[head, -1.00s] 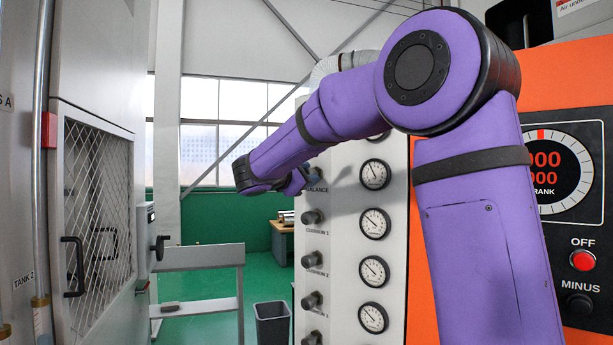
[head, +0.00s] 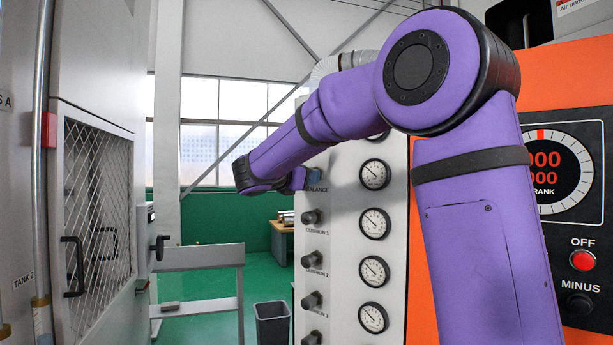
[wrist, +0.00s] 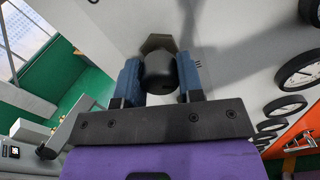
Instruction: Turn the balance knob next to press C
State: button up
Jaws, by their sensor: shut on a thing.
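The balance knob (wrist: 160,72) is a dark round knob on a hexagonal base, on the pale panel (wrist: 235,50) in the wrist view. My gripper (wrist: 160,78) is shut on it, with one blue finger on each side. In the head view my gripper (head: 313,180) is at the panel beside the "BALANCE" label, and the knob itself is hidden there. The balance gauge (head: 375,174) is to the right of the label, with its needle pointing up and left. I cannot make out a "press C" sign.
Below are further dark knobs, the first labelled Cushion 1 (head: 311,217), each with a round gauge beside it. An orange panel (head: 592,120) stands to the right. A mesh-doored cabinet (head: 97,200) and a grey bin (head: 272,322) stand left of the panel.

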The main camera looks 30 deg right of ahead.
dwell(0.3)
jog(key=o, duration=0.9)
jog(key=shift+a, duration=0.1)
jog(key=v, duration=1)
jog(key=shift+s+a, duration=0.1)
jog(key=shift+a, duration=0.2)
dwell(1.3)
